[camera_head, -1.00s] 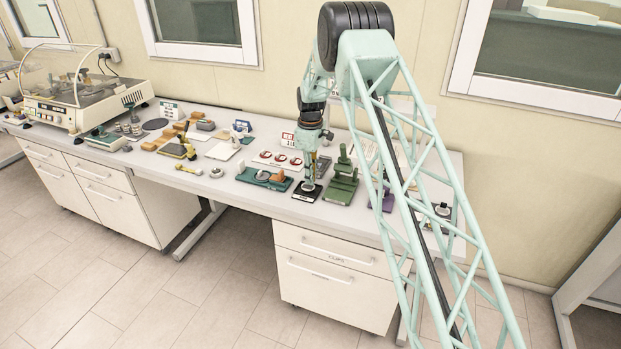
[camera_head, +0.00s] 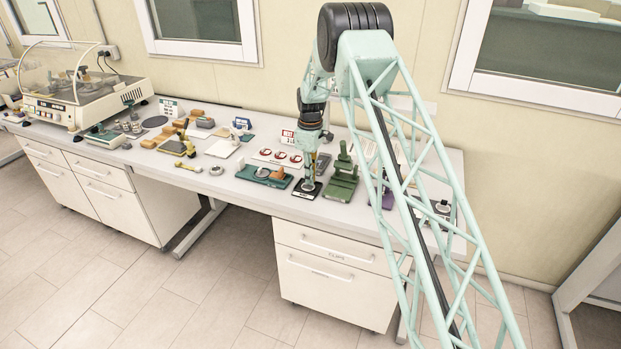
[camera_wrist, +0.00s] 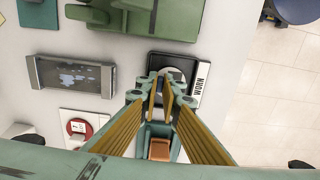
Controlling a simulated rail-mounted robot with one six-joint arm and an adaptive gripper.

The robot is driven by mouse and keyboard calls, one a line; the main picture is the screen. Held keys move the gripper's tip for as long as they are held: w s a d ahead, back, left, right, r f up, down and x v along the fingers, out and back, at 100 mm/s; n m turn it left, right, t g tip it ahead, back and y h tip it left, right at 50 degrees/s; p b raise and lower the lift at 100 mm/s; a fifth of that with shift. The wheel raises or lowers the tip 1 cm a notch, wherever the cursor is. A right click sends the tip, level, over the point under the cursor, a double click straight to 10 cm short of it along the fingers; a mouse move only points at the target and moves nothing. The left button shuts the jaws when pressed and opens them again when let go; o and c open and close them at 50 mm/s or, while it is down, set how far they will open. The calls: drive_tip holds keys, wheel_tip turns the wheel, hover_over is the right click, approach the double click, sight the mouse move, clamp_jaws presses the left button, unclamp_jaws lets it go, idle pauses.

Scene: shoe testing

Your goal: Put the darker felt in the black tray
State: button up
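The black tray (camera_wrist: 190,58), labelled "WORN", lies near the front edge of the table; in the head view it (camera_head: 298,193) is left of the green press. A pale grey round disc (camera_wrist: 172,73) shows in its middle, partly covered by my fingers. I cannot tell whether it is a felt, or whether it touches the fingers. My gripper (camera_wrist: 160,88) points down over the tray, and it also shows in the head view (camera_head: 309,179). Its fingertips are close together; whether they are shut or hold anything is unclear. I cannot pick out the darker felt for certain.
The green press (camera_head: 343,180) stands close on the right. A teal tray (camera_head: 243,175) with a dark disc and an orange block lies on the left. A white card with red rings (camera_head: 277,157) is behind it. A grey metal block (camera_wrist: 72,76) sits behind the black tray.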

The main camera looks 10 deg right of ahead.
drive_tip(key=shift+f, duration=0.2)
drive_tip(key=o, duration=0.7)
drive_tip(key=shift+r, duration=0.15)
wheel_tip(320, 180, up, 12)
idle(0.4)
idle(0.9)
